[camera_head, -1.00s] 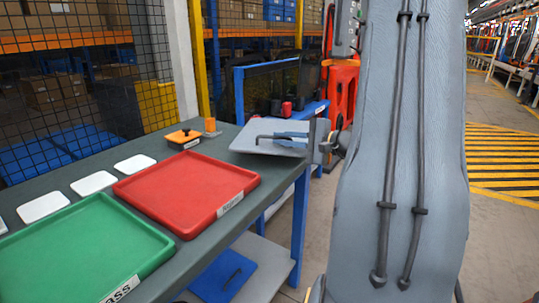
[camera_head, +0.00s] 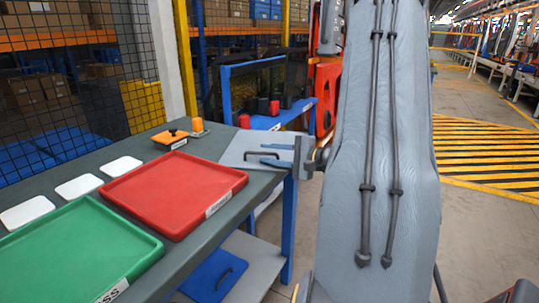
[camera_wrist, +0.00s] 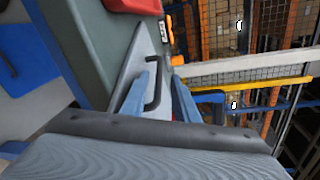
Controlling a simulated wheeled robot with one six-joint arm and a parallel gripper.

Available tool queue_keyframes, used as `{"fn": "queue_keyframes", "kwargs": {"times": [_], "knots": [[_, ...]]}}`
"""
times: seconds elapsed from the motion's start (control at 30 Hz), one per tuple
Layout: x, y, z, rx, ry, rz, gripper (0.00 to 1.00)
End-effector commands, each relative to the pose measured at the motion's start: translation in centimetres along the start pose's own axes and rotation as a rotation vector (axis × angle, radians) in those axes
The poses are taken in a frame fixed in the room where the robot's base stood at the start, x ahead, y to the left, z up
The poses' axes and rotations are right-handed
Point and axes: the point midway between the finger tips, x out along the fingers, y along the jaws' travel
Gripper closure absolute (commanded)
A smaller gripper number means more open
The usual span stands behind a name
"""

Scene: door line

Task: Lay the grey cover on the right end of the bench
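The grey cover (camera_head: 235,151), a flat plate with a black handle (camera_head: 258,154), lies on the right end of the bench (camera_head: 225,222), right behind the red tray. Its right part is partly hidden by my gripper, and I cannot tell whether it overhangs the edge. My gripper (camera_head: 270,154) has its two blue fingers apart, just to the right of and around the handle. In the wrist view the handle (camera_wrist: 155,86) shows between the spread fingers (camera_wrist: 164,76), with a gap on at least one side. The cover (camera_wrist: 127,72) also shows there.
A red tray (camera_head: 178,190) and a green tray (camera_head: 75,250) sit on the bench. A blue panel (camera_head: 213,276) lies on the shelf below. Open floor is at right.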

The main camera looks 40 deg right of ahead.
Motion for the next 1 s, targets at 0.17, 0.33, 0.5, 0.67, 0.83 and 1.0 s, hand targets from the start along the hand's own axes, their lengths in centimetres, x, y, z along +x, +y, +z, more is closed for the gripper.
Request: {"fn": "queue_keyframes", "kwargs": {"times": [0.17, 0.33, 0.5, 0.67, 0.83, 1.0], "knots": [[-0.1, 0.0, 0.0, 0.0, 0.0, 0.0, 0.72], [-1.3, 0.0, -0.1, 0.001, 0.004, -0.001, 0.72], [-4.5, -0.1, -0.2, 0.0, 0.006, -0.003, 0.72], [-7.8, -0.1, -0.2, 0.001, 0.005, -0.002, 0.72], [-10.5, 0.0, -0.1, 0.0, 0.004, -0.001, 0.72], [-11.8, 0.0, 0.0, 0.0, 0.001, -0.001, 0.72]]}}
